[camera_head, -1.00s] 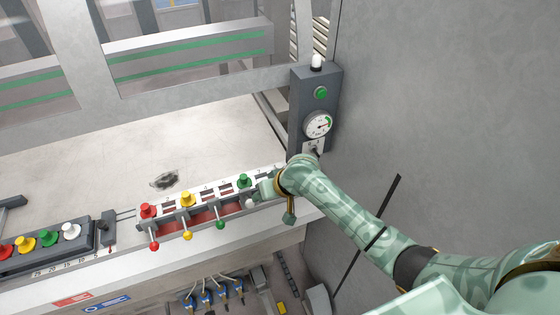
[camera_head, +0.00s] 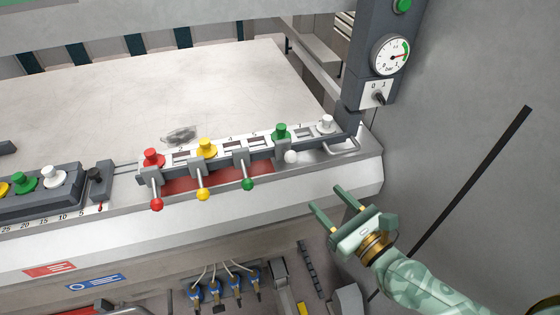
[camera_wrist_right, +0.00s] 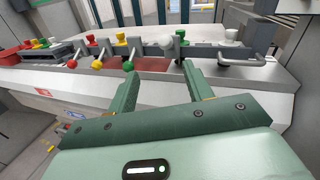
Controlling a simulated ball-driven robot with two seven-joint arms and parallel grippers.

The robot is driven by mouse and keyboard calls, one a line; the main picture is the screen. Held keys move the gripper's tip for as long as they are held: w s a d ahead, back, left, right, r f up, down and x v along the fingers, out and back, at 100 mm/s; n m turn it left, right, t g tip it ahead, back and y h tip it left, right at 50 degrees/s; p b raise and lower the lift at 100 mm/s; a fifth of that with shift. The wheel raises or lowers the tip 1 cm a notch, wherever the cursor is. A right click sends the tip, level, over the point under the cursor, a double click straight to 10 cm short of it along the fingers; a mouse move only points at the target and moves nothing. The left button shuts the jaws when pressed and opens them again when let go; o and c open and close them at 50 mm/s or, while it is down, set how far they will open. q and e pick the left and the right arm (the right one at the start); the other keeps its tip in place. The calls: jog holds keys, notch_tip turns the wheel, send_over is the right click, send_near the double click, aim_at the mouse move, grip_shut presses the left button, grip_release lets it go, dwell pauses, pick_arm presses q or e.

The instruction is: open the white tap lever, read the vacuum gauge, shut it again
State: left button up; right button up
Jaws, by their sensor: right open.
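The white tap lever (camera_head: 291,157) is the rightmost of the row of coloured levers. Its white ball sits higher and closer to the manifold than the red, yellow and green balls. In the right wrist view the white ball (camera_wrist_right: 166,42) is beyond the fingers, also above the others. The vacuum gauge (camera_head: 390,55) is on the grey post; its needle points right, by the green band. My right gripper (camera_head: 335,204) is open and empty, in front of the bench edge, below and right of the white ball and apart from it. My left gripper is not in view.
The red lever (camera_head: 157,204), yellow lever (camera_head: 203,194) and green lever (camera_head: 248,184) hang forward. A metal handle (camera_head: 343,146) and a white knob (camera_head: 326,123) are to the right. A switch (camera_head: 378,96) sits below the gauge. A grey wall panel (camera_head: 480,120) bounds the right.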

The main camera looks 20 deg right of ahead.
aim_at(294, 160)
jog(key=shift+m, duration=0.5)
jog(key=p+x, duration=0.1)
jog(key=x, duration=0.9)
jog(key=p+x, duration=0.1)
jog(key=x, duration=0.5)
jog(key=shift+w+d+p, duration=0.2)
jog(key=shift+d+p, duration=0.15)
jog(key=shift+d, duration=0.05)
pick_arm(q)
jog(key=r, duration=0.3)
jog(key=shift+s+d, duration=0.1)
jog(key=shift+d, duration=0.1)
pick_arm(e)
jog(key=shift+c, duration=0.3)
